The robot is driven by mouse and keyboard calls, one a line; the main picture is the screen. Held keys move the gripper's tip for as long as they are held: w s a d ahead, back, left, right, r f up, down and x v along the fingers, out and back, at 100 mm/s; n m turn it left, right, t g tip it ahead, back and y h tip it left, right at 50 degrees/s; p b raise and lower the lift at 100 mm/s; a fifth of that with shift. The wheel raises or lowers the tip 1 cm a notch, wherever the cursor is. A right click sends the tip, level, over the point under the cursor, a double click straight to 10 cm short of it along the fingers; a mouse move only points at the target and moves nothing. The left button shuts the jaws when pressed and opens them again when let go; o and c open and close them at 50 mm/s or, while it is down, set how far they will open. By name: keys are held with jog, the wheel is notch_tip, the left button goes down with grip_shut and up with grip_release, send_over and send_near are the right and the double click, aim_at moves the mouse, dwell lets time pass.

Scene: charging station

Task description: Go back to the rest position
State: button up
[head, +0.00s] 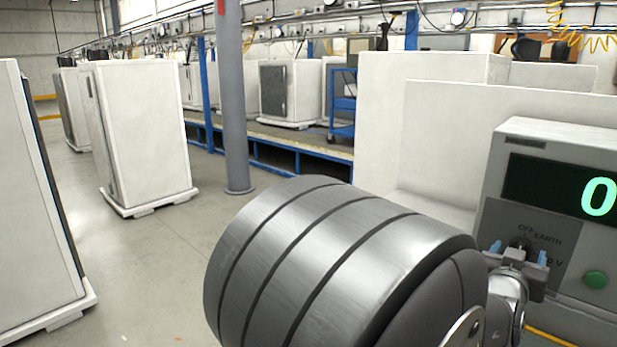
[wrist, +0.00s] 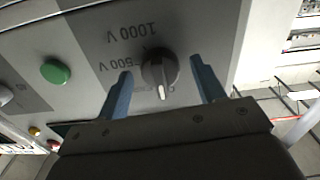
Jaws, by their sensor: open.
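My gripper (head: 519,253) is at the front of the grey tester at the right of the head view. Its two blue fingers are open. In the wrist view, my gripper (wrist: 161,68) has one finger on each side of the dark round knob (wrist: 160,74), with a visible gap on both sides and nothing held. The knob's white mark points down in that upside-down view, towards lettering partly hidden by the gripper. In the head view the knob (head: 521,243) is small and partly covered, near the OFF and EARTH labels.
The tester's display (head: 560,185) shows a green 0, cut by the frame edge. A green button (head: 595,279) sits right of the knob. White panels (head: 455,130) stand behind the tester. A grey pole (head: 232,100) and white cabinets (head: 142,135) stand on the floor at left.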

jog(key=shift+m, duration=1.2)
jog(key=n, duration=0.9)
jog(key=shift+v, duration=0.8)
